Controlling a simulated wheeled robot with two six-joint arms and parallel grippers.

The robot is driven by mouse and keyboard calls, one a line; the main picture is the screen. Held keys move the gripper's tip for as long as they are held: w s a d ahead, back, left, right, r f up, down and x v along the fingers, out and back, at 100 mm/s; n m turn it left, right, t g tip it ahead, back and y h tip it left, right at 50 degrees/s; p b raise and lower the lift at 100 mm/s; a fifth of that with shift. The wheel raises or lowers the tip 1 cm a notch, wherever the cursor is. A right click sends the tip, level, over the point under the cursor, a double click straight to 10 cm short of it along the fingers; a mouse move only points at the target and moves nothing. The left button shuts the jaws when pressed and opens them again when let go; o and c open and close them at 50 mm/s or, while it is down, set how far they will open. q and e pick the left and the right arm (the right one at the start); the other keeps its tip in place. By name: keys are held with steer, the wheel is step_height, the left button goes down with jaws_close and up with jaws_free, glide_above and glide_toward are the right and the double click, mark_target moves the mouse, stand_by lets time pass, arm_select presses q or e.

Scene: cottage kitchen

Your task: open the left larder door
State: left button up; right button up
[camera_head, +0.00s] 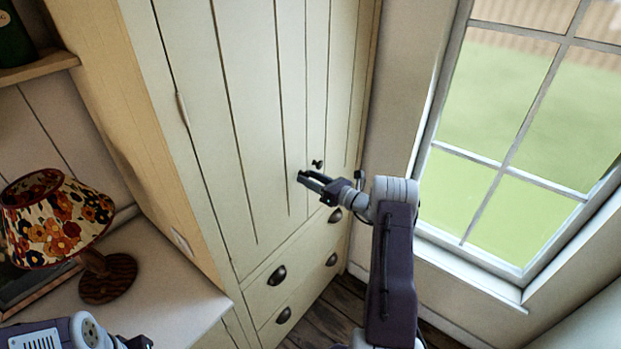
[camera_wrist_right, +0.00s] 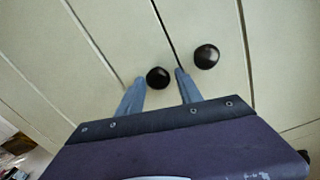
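The cream larder has a left door (camera_head: 235,110) and a right door (camera_head: 340,90), both shut. In the right wrist view the left door's black knob (camera_wrist_right: 158,77) lies between my right gripper's fingertips (camera_wrist_right: 160,82). The fingers are apart, and I cannot tell whether either touches the knob. The right door's knob (camera_wrist_right: 206,56) is just outside the right finger. In the head view my right gripper (camera_head: 305,179) is in front of the doors and seems to hide the left knob; the right knob (camera_head: 317,164) shows above it. My left gripper (camera_head: 138,342) is partly cut off at the bottom left.
Drawers with dark cup handles (camera_head: 277,275) sit below the doors. A counter (camera_head: 165,290) with a flowered lamp (camera_head: 60,222) stands to the left. A window (camera_head: 520,130) is on the right. Some wooden floor (camera_head: 335,315) shows in front of the drawers.

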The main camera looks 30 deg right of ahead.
steer(key=shift+a+r, duration=0.1)
jaws_close()
stand_by(1.1)
